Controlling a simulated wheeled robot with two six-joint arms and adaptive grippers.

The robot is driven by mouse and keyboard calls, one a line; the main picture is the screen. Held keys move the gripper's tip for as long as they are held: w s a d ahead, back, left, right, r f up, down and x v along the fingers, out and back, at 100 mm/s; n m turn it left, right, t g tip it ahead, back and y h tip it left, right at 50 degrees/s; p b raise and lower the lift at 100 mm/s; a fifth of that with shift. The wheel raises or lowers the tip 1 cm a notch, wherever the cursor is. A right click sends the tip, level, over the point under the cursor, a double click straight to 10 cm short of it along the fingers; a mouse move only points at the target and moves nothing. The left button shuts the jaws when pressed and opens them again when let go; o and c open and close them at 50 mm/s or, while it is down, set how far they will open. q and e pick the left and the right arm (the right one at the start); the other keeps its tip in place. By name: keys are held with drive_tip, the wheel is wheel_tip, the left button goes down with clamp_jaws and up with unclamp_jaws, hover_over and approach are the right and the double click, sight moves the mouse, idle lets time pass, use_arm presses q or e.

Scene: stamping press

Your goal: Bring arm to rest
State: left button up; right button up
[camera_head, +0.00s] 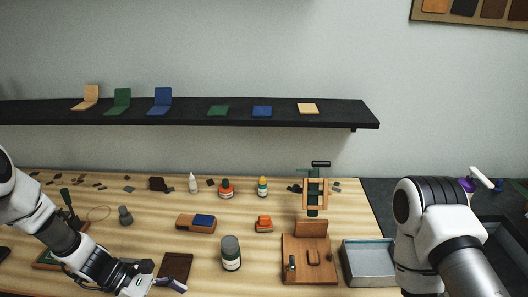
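My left arm comes in from the left, and its gripper (165,282) is low over the front left of the wooden table (130,232), beside a dark brown flat piece (176,266). I see nothing held in it, but its finger opening is unclear. My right arm fills the lower right, bent, with its forearm running out of the bottom edge; its gripper is out of view. A green press with a wooden frame (315,192) stands at the back right of the table. A brown wooden fixture (306,245) is in front of it.
A grey tray (370,281) is beside my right arm. A black wall shelf (180,112) holds coloured leather pieces.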

use_arm(q)
drive_tip(key=s+a+f+m+y, duration=0.2)
drive_tip(key=s+f+m+y, duration=0.3)
drive_tip(key=s+f+m, duration=0.3)
drive_tip(key=s+a+f+m+y, duration=0.2)
drive_tip(key=s+f+m+y, duration=0.35)
drive_tip(key=s+m, duration=0.4)
wheel_tip(320, 180, down, 7)
drive_tip(key=s+t+b, duration=0.1)
drive_tip(key=b, duration=0.4)
drive_tip(key=shift+r+n+b, duration=0.2)
drive_tip(key=shift+n+b, duration=0.2)
drive_tip(key=shift+n, duration=0.05)
use_arm(e)
wheel_tip(320, 180, down, 6)
drive_tip(key=shift+w, duration=0.2)
use_arm(q)
drive_tip(key=shift+a, duration=0.2)
use_arm(e)
drive_tip(key=shift+a, duration=0.1)
